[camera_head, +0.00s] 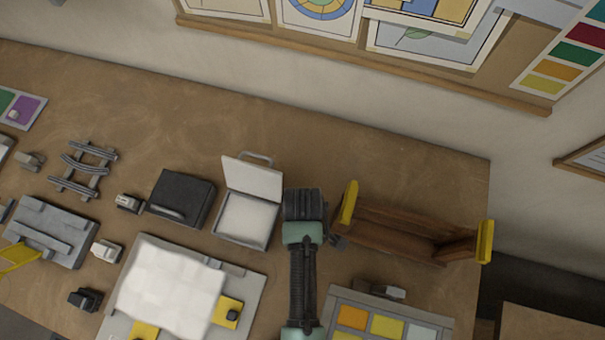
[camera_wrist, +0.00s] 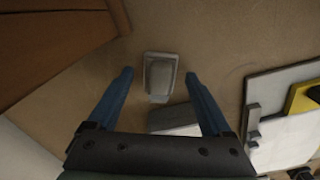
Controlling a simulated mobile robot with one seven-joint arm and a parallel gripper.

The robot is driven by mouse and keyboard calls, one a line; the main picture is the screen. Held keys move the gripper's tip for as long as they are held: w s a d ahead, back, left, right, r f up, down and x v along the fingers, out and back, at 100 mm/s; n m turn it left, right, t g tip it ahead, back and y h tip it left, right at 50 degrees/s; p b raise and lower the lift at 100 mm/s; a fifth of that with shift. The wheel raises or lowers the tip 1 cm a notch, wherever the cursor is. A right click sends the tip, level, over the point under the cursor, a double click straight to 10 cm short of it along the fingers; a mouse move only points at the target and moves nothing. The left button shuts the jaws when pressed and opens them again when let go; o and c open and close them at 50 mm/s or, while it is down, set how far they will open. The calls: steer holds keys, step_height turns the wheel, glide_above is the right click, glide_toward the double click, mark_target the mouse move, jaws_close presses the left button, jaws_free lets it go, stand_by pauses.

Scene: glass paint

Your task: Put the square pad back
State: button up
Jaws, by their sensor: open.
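In the wrist view, my gripper (camera_wrist: 159,76) is open, with its two blue fingers spread apart. A small grey, rounded-edged block (camera_wrist: 161,70) lies on the bench between the fingertips, not gripped; it may be the square pad, but I cannot tell for sure. In the head view, my arm covers the bench there and my fingers are mostly hidden. An open white square case (camera_head: 247,218) with a raised lid stands just left of my wrist.
A brown wooden rack with yellow ends (camera_head: 400,232) stands right of my arm. A colour tray (camera_head: 340,297) lies at the lower right. A board with a white sheet (camera_head: 170,285) lies left, a black box (camera_head: 180,198) behind it. The bench's back strip is clear.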

step_height(320, 180, up, 11)
steer(key=w+r+m+t, duration=0.2)
steer(key=w+r+t, duration=0.5)
steer(key=w+r, duration=0.55)
steer(key=w+r+m+t, duration=0.3)
steer(key=w+r+t, duration=0.45)
steer(key=r, duration=0.85)
step_height(320, 180, up, 17)
steer(key=w+m+t, duration=0.1)
steer(key=m+t, duration=0.1)
steer(key=t, duration=0.3)
steer(key=s+r+m+t, duration=0.1)
steer(key=s+r+t, duration=0.3)
steer(key=r, duration=0.6)
steer(key=s+r+m+t, duration=0.2)
steer(key=s+r+t, duration=0.2)
steer(key=s+r, duration=0.3)
step_height(320, 180, up, 3)
steer(key=shift+r+b, duration=0.2)
steer(key=shift+b, duration=0.1)
steer(key=shift+s, duration=0.1)
